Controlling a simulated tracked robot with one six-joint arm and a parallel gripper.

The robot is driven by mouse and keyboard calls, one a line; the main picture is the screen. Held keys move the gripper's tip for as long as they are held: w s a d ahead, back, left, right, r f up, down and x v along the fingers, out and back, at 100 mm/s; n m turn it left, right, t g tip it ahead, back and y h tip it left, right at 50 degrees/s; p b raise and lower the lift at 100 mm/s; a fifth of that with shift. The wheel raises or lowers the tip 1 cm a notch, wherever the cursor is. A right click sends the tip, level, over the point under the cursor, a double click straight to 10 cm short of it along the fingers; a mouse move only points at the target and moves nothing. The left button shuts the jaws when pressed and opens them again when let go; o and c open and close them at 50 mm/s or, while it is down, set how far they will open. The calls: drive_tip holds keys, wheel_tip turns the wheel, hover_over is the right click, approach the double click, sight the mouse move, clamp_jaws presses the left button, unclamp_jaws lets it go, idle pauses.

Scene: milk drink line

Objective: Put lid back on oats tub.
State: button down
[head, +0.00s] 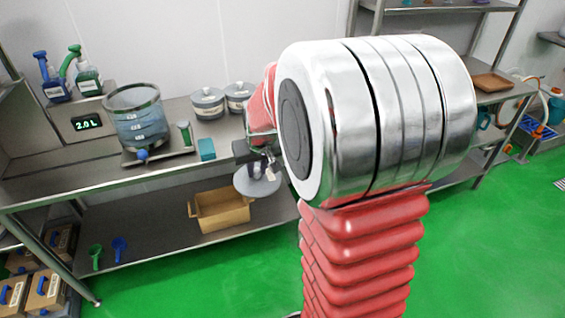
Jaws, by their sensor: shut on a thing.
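My gripper (268,166) is shut on a round grey lid (257,184). It holds the lid out in front of the steel bench's front edge, above the lower shelf. Two grey tubs with labels stand at the back of the bench, a left tub (208,107) and a right tub (238,101). Both seem to have grey tops with a small knob. I cannot read their labels, so I cannot tell whether either is the oats tub. My arm hides the bench to the right of them.
A teal block (206,149) lies near the bench edge (120,182). A cardboard box (221,210) and scoops, green (96,254) and blue (119,247), are on the lower shelf.

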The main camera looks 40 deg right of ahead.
drive_tip(key=w+a+f+n, duration=0.1)
drive_tip(key=w+a+f, duration=0.1)
drive_tip(key=a, duration=0.6)
drive_tip(key=w+a+f+n+y, duration=0.1)
drive_tip(key=w+a+f+n, duration=0.1)
drive_tip(key=a, duration=0.7)
drive_tip(key=shift+w+a+f, duration=0.15)
drive_tip(key=shift+w+f, duration=0.2)
drive_tip(key=shift+f, duration=0.2)
drive_tip(key=shift+a, duration=0.1)
